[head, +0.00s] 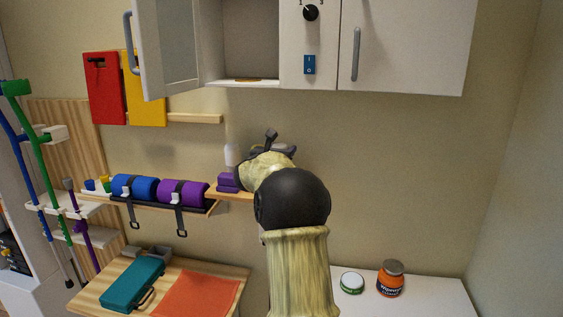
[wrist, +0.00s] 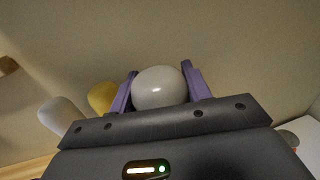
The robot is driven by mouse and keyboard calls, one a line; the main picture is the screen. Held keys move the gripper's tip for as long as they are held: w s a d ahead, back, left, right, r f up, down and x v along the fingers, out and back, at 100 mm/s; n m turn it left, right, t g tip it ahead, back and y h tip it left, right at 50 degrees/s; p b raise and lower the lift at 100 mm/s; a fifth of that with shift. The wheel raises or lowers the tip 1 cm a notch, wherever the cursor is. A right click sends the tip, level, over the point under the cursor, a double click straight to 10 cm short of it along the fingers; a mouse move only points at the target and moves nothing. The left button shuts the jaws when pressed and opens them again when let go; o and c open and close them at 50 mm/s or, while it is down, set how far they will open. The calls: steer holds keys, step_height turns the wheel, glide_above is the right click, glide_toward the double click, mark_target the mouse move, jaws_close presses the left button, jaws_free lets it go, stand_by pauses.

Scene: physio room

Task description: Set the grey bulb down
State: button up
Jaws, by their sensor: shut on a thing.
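The grey bulb (wrist: 160,88) shows in the wrist view as a smooth rounded grey shape. My gripper (wrist: 158,82) is shut on it, with one purple finger on each side. In the head view my own arm hides the bulb and most of my gripper; only part of the wrist end shows above the wooden shelf (head: 236,195). What lies directly under the bulb is hidden in both views.
A white bulb (wrist: 63,118) and a yellow bulb (wrist: 102,97) are left of my gripper in the wrist view. Rolled blue (head: 135,188) and purple (head: 183,193) mats lie on the left shelf. An open cabinet (head: 250,45) hangs above. Jars (head: 390,280) stand on the white counter (head: 430,300).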

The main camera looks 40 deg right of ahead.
steer(key=shift+f+p, duration=0.35)
steer(key=shift+f, duration=1.45)
steer(key=o, duration=1.1)
steer(key=shift+a, duration=0.1)
steer(key=b+v, duration=0.5)
steer(key=v, duration=0.7)
steer(key=shift+s, duration=0.1)
